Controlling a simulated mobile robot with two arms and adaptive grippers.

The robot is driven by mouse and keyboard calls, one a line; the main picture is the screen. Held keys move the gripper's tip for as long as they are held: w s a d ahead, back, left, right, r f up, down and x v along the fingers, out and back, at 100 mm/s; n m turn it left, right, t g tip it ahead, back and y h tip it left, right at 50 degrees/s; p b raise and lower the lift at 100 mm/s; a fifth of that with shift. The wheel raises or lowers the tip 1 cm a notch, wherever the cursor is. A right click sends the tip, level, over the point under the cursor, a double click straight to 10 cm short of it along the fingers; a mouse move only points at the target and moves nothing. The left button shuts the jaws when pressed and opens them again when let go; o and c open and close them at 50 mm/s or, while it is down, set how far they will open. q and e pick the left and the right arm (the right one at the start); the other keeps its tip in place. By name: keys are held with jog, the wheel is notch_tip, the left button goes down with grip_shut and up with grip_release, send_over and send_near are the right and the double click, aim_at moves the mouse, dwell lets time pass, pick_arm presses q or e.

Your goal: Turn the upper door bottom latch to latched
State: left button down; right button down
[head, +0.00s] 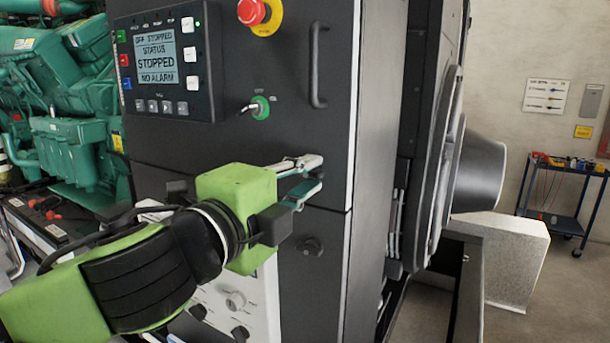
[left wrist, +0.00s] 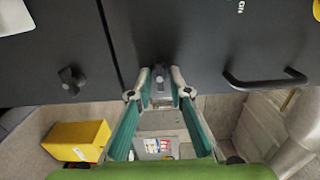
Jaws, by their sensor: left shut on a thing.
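The upper door (head: 230,130) is the dark panel with the screen and handle, and it looks closed against the lower door. Its bottom latch (left wrist: 160,72) is a small dark knob near the seam, seen in the left wrist view between my fingertips. My left gripper (head: 313,173) is shut on this latch, with one finger on each side. In the head view the fingers hide the latch. Its exact angle is hard to tell. A similar dark latch (head: 310,247) sits on the lower door (head: 318,285); it also shows in the left wrist view (left wrist: 70,78). My right gripper is not in view.
Above the grip are a door handle (head: 317,65), a green key switch (head: 260,107), a red stop button (head: 252,11) and a screen panel (head: 165,62). A green engine (head: 60,110) stands at left. A tool cart (head: 565,195) stands at far right.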

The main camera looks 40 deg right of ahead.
pick_arm(q)
jog(key=c, duration=1.9)
grip_release()
jog(key=v, duration=1.2)
